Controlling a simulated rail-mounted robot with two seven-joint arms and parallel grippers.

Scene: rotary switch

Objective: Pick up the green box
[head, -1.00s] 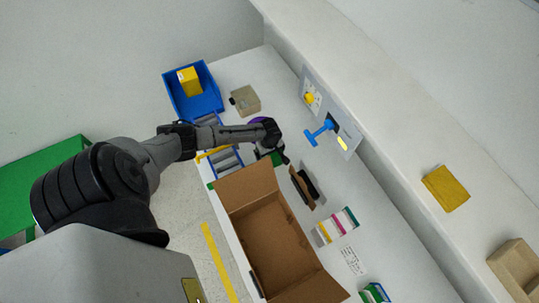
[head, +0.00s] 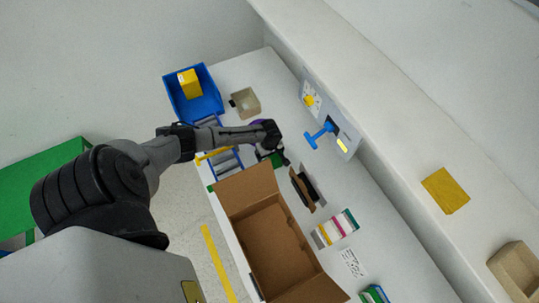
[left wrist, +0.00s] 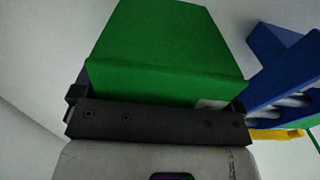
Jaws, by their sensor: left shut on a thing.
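The green box (left wrist: 165,45) fills the upper middle of the left wrist view, right in front of my left gripper (left wrist: 158,100). The gripper's dark fingers lie at the two sides of the box, and it is shut on the box. In the head view my left gripper (head: 272,152) is over the white table, just above the open cardboard box. There the green box is mostly hidden by the gripper and arm. My right gripper is not in view.
The open cardboard box (head: 270,240) stands beside the gripper. A blue bin (head: 208,105) holds a yellow box (head: 189,83). A panel (head: 346,133) with a blue handle (head: 319,134) is on the wall. A small brown box (head: 304,187) and several upright coloured items (head: 335,228) lie right of the carton.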

